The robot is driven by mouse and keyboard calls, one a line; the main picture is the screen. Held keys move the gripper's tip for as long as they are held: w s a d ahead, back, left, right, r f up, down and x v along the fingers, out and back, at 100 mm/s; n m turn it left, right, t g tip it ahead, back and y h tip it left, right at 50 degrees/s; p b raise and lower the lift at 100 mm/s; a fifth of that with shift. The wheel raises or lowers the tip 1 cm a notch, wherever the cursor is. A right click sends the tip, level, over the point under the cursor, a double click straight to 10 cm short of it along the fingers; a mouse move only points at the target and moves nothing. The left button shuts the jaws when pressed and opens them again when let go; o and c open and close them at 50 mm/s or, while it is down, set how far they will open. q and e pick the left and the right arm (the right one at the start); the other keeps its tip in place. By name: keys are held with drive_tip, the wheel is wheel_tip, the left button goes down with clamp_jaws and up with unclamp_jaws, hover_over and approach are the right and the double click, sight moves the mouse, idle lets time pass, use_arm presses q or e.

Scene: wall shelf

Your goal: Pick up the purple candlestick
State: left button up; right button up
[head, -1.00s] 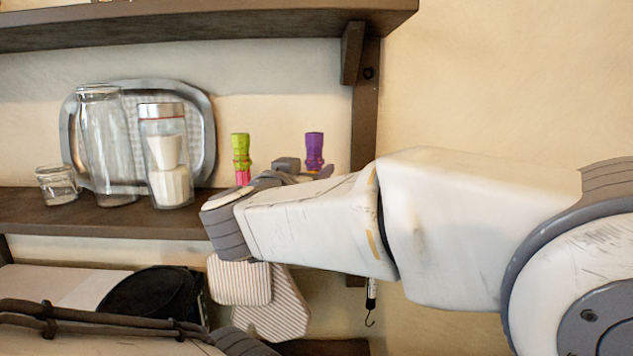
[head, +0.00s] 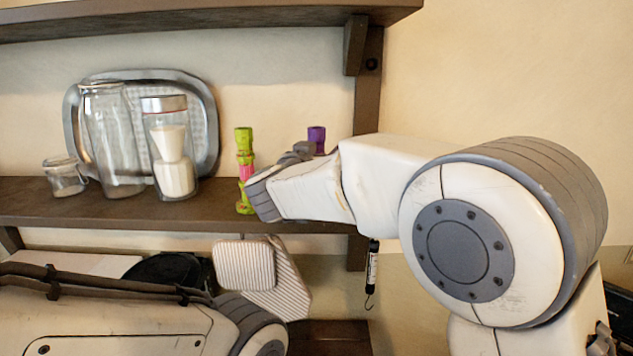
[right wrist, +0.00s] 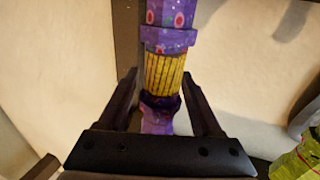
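The purple candlestick (head: 317,136) stands on the wall shelf; in the head view only its top shows above my right arm. In the right wrist view the purple candlestick (right wrist: 164,72) is upright, with a yellow ribbed middle band. My right gripper (right wrist: 159,78) is open, with one finger on each side of the candlestick around its lower part. A gap shows on the left side; on the right the finger is close to it. In the head view the right gripper is mostly hidden behind my arm. My left gripper is not in view.
A green and pink candlestick (head: 245,143) stands to the left, close to my right wrist; its green part shows in the right wrist view (right wrist: 298,160). Glass jars (head: 112,150) and a silver tray (head: 208,120) stand further left. An upper shelf (head: 200,22) and bracket (head: 367,100) frame the space.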

clamp_jaws()
idle(1.3)
